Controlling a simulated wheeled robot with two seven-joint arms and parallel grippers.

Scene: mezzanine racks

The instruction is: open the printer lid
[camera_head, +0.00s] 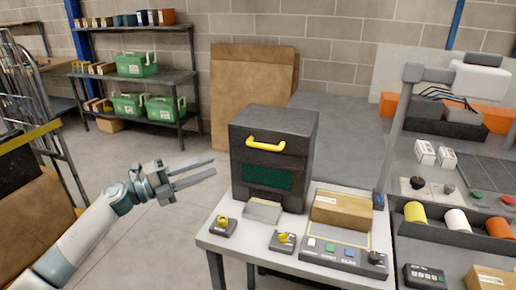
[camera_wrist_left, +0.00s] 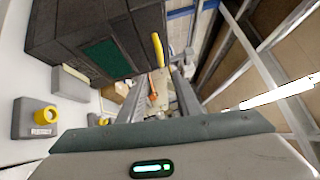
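The printer (camera_head: 270,160) is a dark box on a white table. Its lid at the upper front carries a yellow bar handle (camera_head: 280,144), and a green panel (camera_head: 268,178) shows below it. The lid looks closed. My left gripper (camera_head: 214,166) is open and empty, left of the printer and clear of it, with its fingers pointing right. In the left wrist view the printer (camera_wrist_left: 95,42) is at the upper left, and the yellow handle (camera_wrist_left: 158,50) appears near the fingers without visible contact. My right gripper is not in view.
On the white table (camera_head: 255,252) are yellow-knobbed boxes (camera_head: 222,227) (camera_head: 283,242), a cardboard box (camera_head: 341,211) and a button panel (camera_head: 342,256). Shelves with green bins (camera_head: 137,64) stand at the back left. Cardboard sheets (camera_head: 245,90) lean behind. Floor left of the table is clear.

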